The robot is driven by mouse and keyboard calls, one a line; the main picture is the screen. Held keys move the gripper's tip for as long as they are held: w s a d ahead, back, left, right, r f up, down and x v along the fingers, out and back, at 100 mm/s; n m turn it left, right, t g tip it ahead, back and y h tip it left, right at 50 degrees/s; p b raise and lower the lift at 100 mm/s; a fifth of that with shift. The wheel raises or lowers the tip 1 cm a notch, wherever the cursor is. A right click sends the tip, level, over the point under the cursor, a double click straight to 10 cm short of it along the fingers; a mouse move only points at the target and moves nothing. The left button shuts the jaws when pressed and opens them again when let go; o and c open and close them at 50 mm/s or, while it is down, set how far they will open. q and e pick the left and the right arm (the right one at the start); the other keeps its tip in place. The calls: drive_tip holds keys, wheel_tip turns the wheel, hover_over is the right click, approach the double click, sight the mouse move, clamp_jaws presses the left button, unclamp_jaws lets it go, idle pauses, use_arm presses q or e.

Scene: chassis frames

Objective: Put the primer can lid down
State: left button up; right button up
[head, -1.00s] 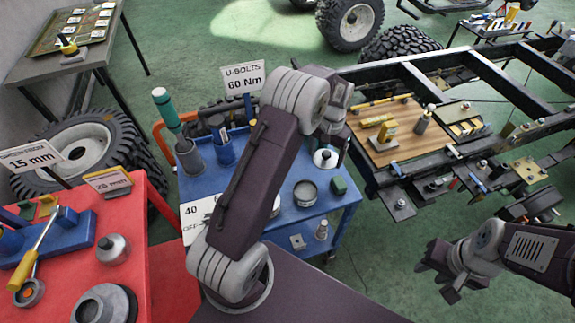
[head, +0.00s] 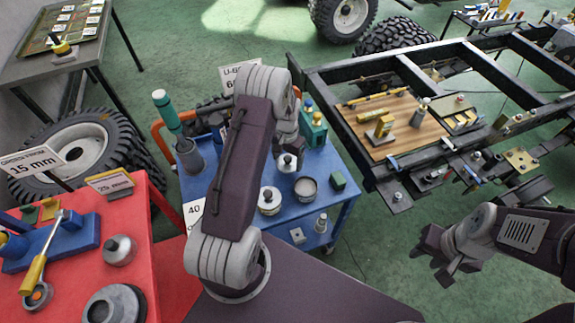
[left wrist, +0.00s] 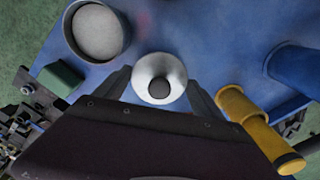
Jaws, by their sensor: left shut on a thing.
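The primer can lid (head: 287,164), pale and round with a dark knob, is in my left gripper (head: 286,150) over the blue cart top (head: 328,207). In the left wrist view the lid (left wrist: 159,92) sits between the two fingers, which are shut on it. I cannot tell whether it touches the cart. An open can (head: 305,188) with pale grey contents stands just in front and right of the lid; the can also shows in the left wrist view (left wrist: 97,32). My right gripper (head: 437,255) is open and empty over the green floor, apart from the cart.
A lidded can (head: 268,201) stands left of the open can. A green block (head: 338,180) lies at its right. A green object (head: 313,128) stands behind. A yellow cylinder (left wrist: 260,130) is close to the left gripper. Some clear cart surface shows right of the lid.

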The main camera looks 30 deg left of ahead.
sight(287, 164)
use_arm(q)
wheel_tip(287, 164, down, 4)
drive_tip(key=shift+r+p, duration=0.15)
drive_tip(key=shift+p, duration=0.2)
drive_tip(key=shift+a+f, duration=0.1)
drive_tip(key=shift+f, duration=0.1)
drive_tip(key=shift+f, duration=0.1)
drive_tip(key=shift+f, duration=0.1)
drive_tip(key=o, duration=1.4)
drive_tip(key=shift+c, duration=0.2)
